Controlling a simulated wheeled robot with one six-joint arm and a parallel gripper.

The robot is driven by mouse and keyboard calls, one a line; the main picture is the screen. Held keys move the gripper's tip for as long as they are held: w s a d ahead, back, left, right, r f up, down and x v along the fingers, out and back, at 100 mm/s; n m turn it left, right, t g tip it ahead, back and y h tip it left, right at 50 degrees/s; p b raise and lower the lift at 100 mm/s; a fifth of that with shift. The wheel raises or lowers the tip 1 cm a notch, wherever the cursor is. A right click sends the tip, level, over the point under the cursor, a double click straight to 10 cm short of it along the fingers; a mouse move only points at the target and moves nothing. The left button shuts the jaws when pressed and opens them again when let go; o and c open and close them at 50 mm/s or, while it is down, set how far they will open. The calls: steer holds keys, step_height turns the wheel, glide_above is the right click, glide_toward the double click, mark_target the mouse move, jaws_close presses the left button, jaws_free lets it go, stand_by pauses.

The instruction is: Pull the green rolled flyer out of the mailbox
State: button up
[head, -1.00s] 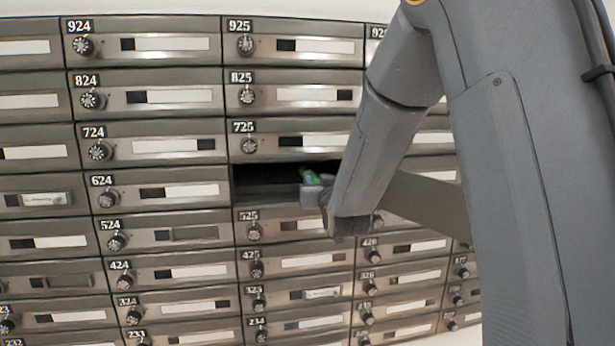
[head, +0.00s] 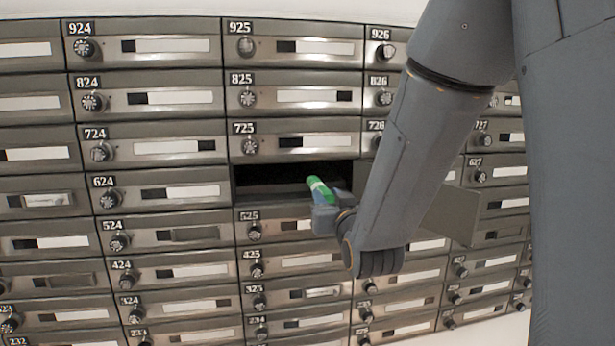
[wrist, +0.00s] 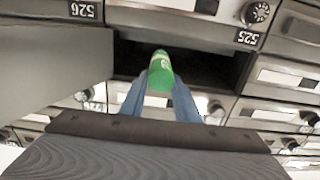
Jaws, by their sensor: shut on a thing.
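The green rolled flyer (head: 318,188) has a pale band and is held at the mouth of the open mailbox (head: 262,182), the dark slot between 725 and 525. My gripper (head: 334,196) is shut on the flyer, just in front of the slot. In the wrist view the flyer (wrist: 160,70) sits between the two blue fingers (wrist: 160,92), its end standing up past the fingertips. The mailbox opening (wrist: 190,62) is behind it. Whether any of the flyer is still inside the slot cannot be told.
The mailbox's door (head: 452,212) hangs open on the right, beside my arm; it also shows at left in the wrist view (wrist: 50,68). Closed numbered boxes with round locks fill the wall around the slot. Free room lies in front of the boxes on the left.

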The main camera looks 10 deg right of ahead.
steer(key=shift+s, duration=0.55)
steer(key=shift+s+r+p, duration=0.2)
steer(key=shift+p, duration=1.55)
steer(key=p, duration=0.3)
steer(key=shift+s, duration=0.35)
steer(key=s+p, duration=0.1)
steer(key=p, duration=0.4)
steer(key=shift+s, duration=0.4)
steer(key=shift+f+p, duration=0.1)
steer(key=shift+p, duration=0.25)
steer(key=shift+f, duration=0.1)
